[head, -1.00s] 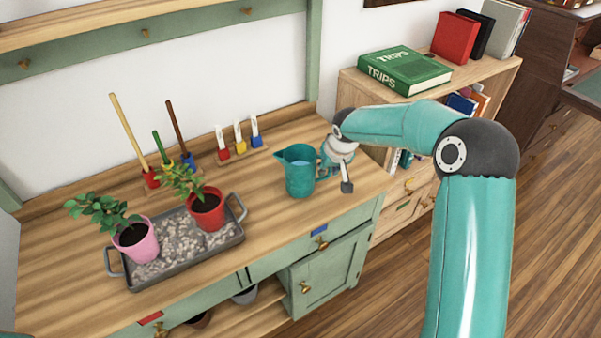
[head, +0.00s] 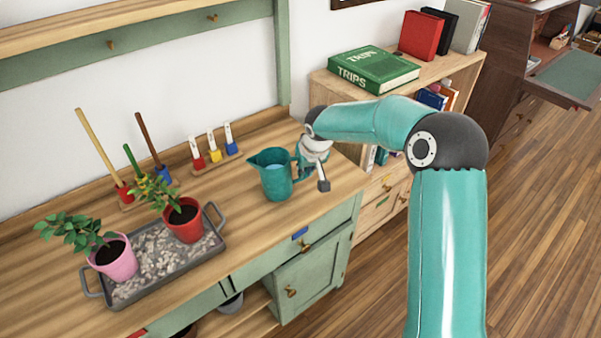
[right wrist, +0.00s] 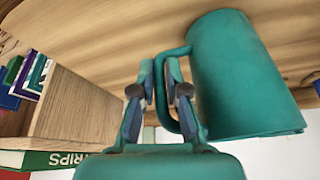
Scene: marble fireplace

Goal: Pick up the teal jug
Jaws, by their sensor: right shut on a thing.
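The teal jug (head: 276,181) is near the right end of the wooden worktop (head: 240,228), with its spout to the left and its handle to the right. My right gripper (head: 300,166) is at the handle side. In the right wrist view the jug (right wrist: 240,75) appears upside down, and my right gripper (right wrist: 166,80) is shut with its fingers on either side of the handle (right wrist: 165,95). I cannot tell whether the jug's base touches the worktop. My left gripper is not in view.
A grey gravel tray (head: 215,246) with a pink pot (head: 115,260) and a red pot (head: 184,222) stands left of the jug. A bookcase (head: 330,85) with a green book (head: 375,69) is at right.

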